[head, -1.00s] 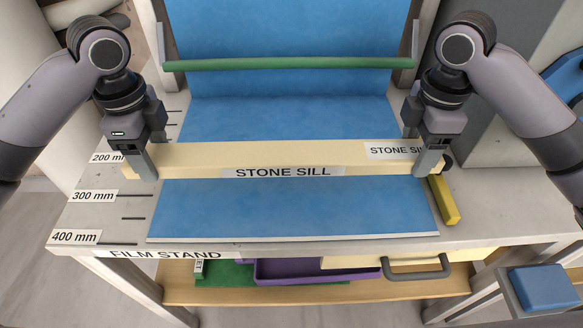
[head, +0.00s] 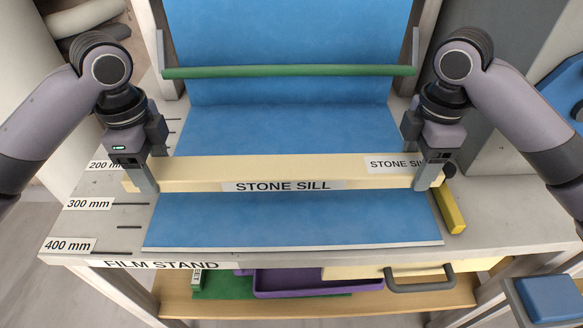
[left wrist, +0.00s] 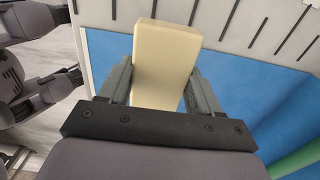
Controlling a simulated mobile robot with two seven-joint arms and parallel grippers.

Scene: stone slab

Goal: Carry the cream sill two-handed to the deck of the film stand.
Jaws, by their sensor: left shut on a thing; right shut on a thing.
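The cream stone sill (head: 285,172) is a long bar lying crosswise over the blue-covered deck of the film stand (head: 140,257) in the head view. My left gripper (head: 148,180) is shut on its left end and my right gripper (head: 428,177) is shut on its right end. The sill looks about level; I cannot tell whether it touches the deck. In the left wrist view the sill (left wrist: 160,65) sits between the fingers of my left gripper (left wrist: 158,90), over the deck's pale edge.
A green bar (head: 290,71) crosses the blue backdrop (head: 290,30) behind the sill. A yellow block (head: 450,208) lies by the deck's right side. Below are a shelf (head: 400,304) with a purple tray (head: 315,282) and a drawer handle (head: 420,279). A blue pad (head: 547,297) is at lower right.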

